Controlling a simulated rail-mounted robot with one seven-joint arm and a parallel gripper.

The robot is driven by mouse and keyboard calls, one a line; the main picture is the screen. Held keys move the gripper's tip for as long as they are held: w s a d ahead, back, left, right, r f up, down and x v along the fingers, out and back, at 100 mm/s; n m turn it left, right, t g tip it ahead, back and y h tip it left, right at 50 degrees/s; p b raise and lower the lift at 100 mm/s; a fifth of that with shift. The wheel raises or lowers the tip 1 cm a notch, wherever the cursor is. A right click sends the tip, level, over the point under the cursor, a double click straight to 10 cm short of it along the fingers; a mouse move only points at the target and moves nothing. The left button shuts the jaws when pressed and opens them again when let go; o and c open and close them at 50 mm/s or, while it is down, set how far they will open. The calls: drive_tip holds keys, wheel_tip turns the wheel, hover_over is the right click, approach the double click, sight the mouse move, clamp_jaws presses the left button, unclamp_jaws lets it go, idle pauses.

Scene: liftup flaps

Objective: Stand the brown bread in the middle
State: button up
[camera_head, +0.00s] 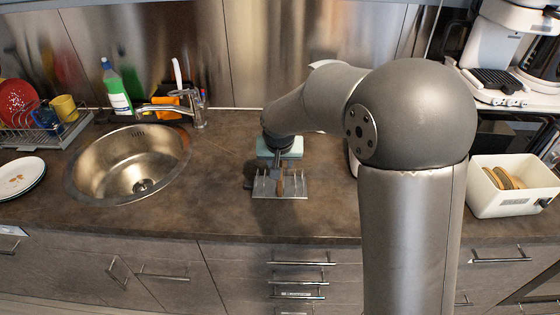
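A metal rack (293,192) with a flat base and upright pins stands on the counter in the middle of the view. A narrow brown piece (280,185) shows among its pins; it may be the brown bread seen edge-on, but it is too small to be sure. My gripper (278,170) points down at the rack, at its back side. Its fingers are small and dark here, so I cannot tell whether they are open or shut on the brown piece. Bread slices (506,178) also stand in a white box-shaped container (497,205) at the right.
A pale teal object (294,147) sits behind my gripper. A round sink (130,165) with a tap is on the left, beside a dish rack (50,135) and plates (20,175). A coffee maker (510,50) is at upper right. The counter between sink and rack is clear.

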drive_tip(key=b+v, duration=0.1)
drive_tip(key=v, duration=1.6)
drive_tip(key=shift+s+r+b, duration=0.15)
drive_tip(key=shift+b, duration=0.15)
drive_tip(key=s+d+f+g, duration=0.2)
drive_tip(key=s+d+f, duration=0.5)
drive_tip(key=s, duration=0.4)
drive_tip(key=s+d+f+g, duration=0.2)
drive_tip(key=s+d+f, duration=0.5)
drive_tip(key=s, duration=0.5)
drive_tip(key=shift+s+d+f, duration=0.3)
drive_tip(key=shift+d+f, duration=0.05)
drive_tip(key=shift+d, duration=0.45)
